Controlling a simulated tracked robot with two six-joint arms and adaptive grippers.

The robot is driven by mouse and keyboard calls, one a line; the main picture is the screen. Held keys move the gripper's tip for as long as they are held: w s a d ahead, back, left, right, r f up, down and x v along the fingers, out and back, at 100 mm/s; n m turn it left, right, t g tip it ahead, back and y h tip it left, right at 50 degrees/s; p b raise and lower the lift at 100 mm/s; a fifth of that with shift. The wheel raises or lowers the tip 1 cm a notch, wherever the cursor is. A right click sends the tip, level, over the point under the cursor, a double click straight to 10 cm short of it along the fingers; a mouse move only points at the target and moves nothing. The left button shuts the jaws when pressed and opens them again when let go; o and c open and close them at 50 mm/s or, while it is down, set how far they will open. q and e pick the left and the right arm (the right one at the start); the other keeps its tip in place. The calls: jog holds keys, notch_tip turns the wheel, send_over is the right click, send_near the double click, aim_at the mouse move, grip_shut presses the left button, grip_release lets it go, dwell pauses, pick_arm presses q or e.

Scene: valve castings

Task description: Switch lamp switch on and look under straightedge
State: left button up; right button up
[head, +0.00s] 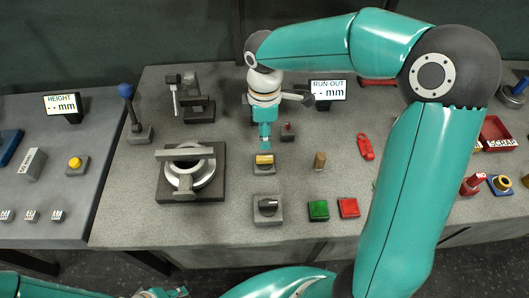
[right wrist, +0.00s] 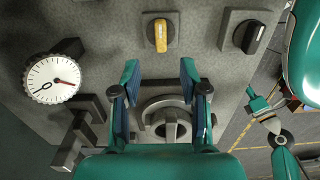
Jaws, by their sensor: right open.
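Two rotary switches stand on the bench: one with a yellow knob (head: 264,160) and one with a black knob (head: 267,207). I cannot tell which is the lamp switch. In the right wrist view the yellow knob (right wrist: 161,35) and the black knob (right wrist: 249,37) are at the top. A grey straightedge (head: 183,163) lies across a round metal casting (head: 190,182). My right gripper (head: 265,141) points down just behind the yellow knob; its fingers (right wrist: 161,88) are open with nothing between them. My left gripper (head: 160,293) shows only partly at the bottom edge.
A dial gauge (right wrist: 52,79) is at left in the wrist view. A run-out display (head: 328,90) stands behind, a height display (head: 62,104) left. My right arm covers much of the right.

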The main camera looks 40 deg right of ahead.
aim_at(265, 157)
notch_tip(265, 157, down, 10)
jog(key=shift+s+r, duration=0.1)
jog(key=shift+r, duration=0.05)
dwell(0.3)
grip_shut()
jog(key=shift+d, duration=0.15)
